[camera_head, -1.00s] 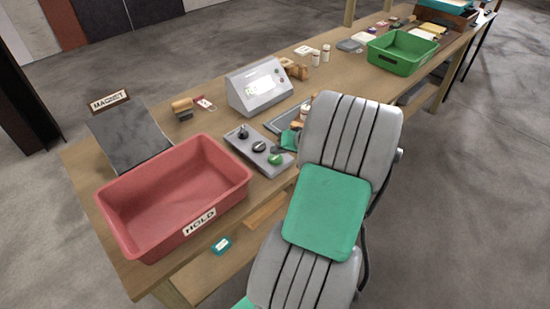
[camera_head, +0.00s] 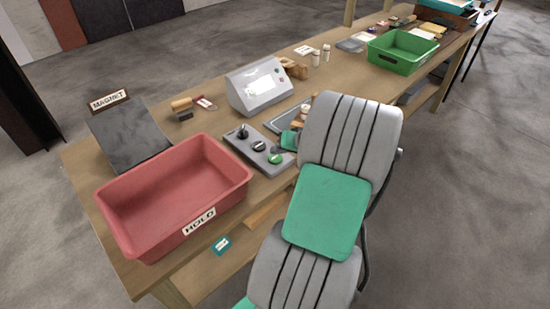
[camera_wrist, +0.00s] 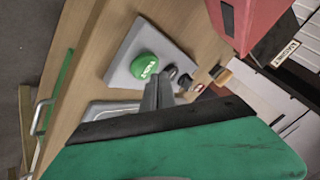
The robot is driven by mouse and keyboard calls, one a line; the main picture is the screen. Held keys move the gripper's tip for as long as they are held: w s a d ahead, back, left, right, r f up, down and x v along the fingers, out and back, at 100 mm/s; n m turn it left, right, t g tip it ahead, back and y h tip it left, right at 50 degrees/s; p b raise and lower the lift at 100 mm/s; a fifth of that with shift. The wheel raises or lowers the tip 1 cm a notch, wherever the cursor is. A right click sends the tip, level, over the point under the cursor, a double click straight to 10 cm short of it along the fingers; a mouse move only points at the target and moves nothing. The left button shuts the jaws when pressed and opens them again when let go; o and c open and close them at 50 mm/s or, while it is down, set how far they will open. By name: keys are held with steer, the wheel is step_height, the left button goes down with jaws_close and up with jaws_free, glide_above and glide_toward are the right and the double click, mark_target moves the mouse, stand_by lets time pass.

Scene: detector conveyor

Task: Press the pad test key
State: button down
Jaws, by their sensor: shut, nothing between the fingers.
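A grey control box (camera_head: 262,150) lies on the bench between the red tray and my arm. It carries a round green key (camera_head: 274,158) at its near end, with black knobs behind it. In the wrist view the green key (camera_wrist: 144,66) has white lettering too small to read for sure. My gripper (camera_wrist: 158,82) is shut and empty, its grey fingers over the box to the right of the green key. I cannot tell whether the tips touch anything. In the head view my arm hides most of the gripper.
The red HOLD tray (camera_head: 128,237) stands left of the box, with a dark MAGNET plate (camera_head: 130,138) behind it. A grey display unit (camera_head: 258,88) stands behind the box. A grey tray (camera_head: 284,120) lies close by. A green bin (camera_head: 402,68) stands farther along the bench.

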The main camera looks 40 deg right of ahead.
mark_target(278, 159)
steer(key=shift+f, duration=0.3)
steer(key=shift+f+b, duration=0.45)
stand_by(0.4)
stand_by(0.4)
steer(key=shift+r+p, duration=0.65)
steer(key=shift+r, duration=0.2)
steer(key=shift+r+p, duration=1.75)
steer(key=shift+r, duration=0.75)
